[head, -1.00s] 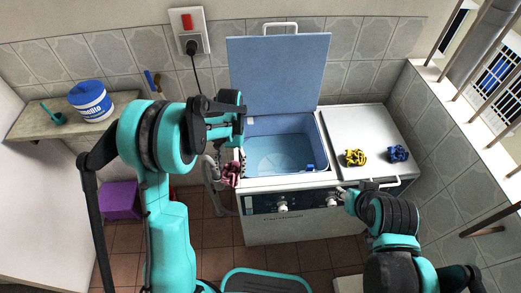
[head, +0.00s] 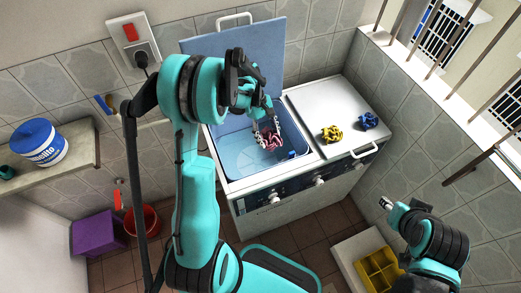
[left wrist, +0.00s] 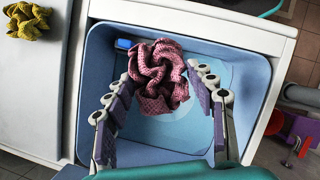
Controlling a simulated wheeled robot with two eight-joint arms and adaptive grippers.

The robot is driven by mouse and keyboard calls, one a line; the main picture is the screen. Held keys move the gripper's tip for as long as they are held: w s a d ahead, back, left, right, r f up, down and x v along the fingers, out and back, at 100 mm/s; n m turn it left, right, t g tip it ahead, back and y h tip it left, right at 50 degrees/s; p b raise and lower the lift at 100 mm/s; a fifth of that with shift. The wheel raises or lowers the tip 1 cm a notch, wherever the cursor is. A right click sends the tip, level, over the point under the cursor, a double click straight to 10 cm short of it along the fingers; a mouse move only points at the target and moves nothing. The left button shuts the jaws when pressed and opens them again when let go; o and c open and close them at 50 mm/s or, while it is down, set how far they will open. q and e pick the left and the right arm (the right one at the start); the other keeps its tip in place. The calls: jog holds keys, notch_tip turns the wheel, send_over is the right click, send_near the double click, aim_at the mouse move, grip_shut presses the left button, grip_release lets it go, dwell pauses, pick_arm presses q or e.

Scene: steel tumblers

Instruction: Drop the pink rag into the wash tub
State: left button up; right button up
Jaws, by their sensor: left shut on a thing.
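The crumpled pink rag (head: 270,142) is between the fingers of my left gripper (head: 267,131), over the open blue wash tub (head: 232,165). In the left wrist view, the rag (left wrist: 158,78) is between the two fingers of my left gripper (left wrist: 163,73), with the tub (left wrist: 250,75) around and below it. The rag's exact height above the tub floor is hard to tell. My right gripper (head: 386,203) is away from the tub at the lower right, with its fingers too small to read.
The blue lid (head: 240,50) stands open behind the tub. A yellow rag (head: 332,134) and a blue rag (head: 368,121) lie on the white top to its right. A small blue object (left wrist: 125,43) is inside the tub. A red bucket (head: 142,219) stands on the floor.

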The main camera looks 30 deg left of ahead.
pick_arm(q)
jog(key=w+a+r+n+t+y+p, duration=0.25)
jog(key=a+r+n+t, duration=0.2)
jog(key=a+n, duration=0.75)
jog(key=d+f+n+b, duration=0.3)
jog(key=f+b, duration=0.2)
jog(key=f, duration=0.2)
jog(key=shift+d+t, duration=0.15)
jog(key=shift+t, duration=0.2)
jog(key=o, duration=1.1)
jog(key=shift+o, duration=0.2)
jog(key=shift+r, duration=0.1)
jog(key=v, duration=1.2)
jog(key=shift+a, duration=0.25)
